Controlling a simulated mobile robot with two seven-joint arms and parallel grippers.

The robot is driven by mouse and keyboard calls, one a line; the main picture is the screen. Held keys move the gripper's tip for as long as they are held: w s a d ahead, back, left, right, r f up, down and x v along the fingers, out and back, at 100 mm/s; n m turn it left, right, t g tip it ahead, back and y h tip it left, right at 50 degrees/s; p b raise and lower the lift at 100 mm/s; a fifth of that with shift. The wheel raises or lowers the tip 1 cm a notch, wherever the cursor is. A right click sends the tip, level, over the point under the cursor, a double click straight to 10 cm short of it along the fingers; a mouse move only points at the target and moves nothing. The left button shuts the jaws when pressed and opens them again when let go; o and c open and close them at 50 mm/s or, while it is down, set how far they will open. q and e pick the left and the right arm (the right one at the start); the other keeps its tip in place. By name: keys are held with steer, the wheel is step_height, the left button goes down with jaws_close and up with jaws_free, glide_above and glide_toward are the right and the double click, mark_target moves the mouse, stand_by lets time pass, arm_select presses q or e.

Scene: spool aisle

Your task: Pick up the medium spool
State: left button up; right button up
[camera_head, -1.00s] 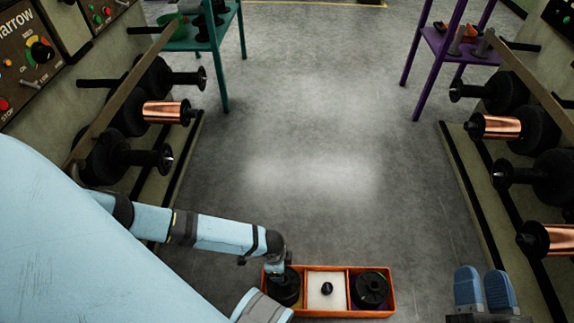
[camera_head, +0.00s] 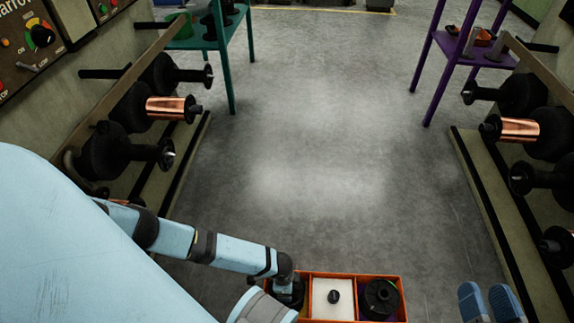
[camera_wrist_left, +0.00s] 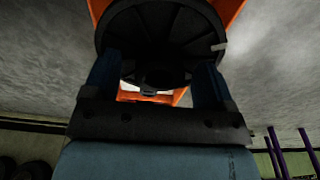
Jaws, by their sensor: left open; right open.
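An orange tray (camera_head: 404,290) with three compartments sits at the bottom of the head view. Its left compartment holds a black spool (camera_head: 287,298), partly hidden by my left arm. The middle, white-floored one holds a small black spool (camera_head: 334,296), and the right one a wide black spool (camera_head: 381,298). I cannot tell for sure which is the medium spool. In the left wrist view a black spool flange (camera_wrist_left: 160,40) lies just beyond the open fingers of my left gripper (camera_wrist_left: 155,82); contact is unclear. My right gripper (camera_head: 489,303) is open and empty, right of the tray.
Racks with black spools and copper spools (camera_head: 172,108) (camera_head: 516,130) line both sides. A teal table (camera_head: 228,45) stands back left, a purple table (camera_head: 440,48) back right. The grey floor (camera_head: 310,170) between them is clear.

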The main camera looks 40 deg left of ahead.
arm_select(q)
steer(key=c, duration=1.4)
steer(key=shift+c, duration=0.2)
steer(key=shift+r, duration=0.15)
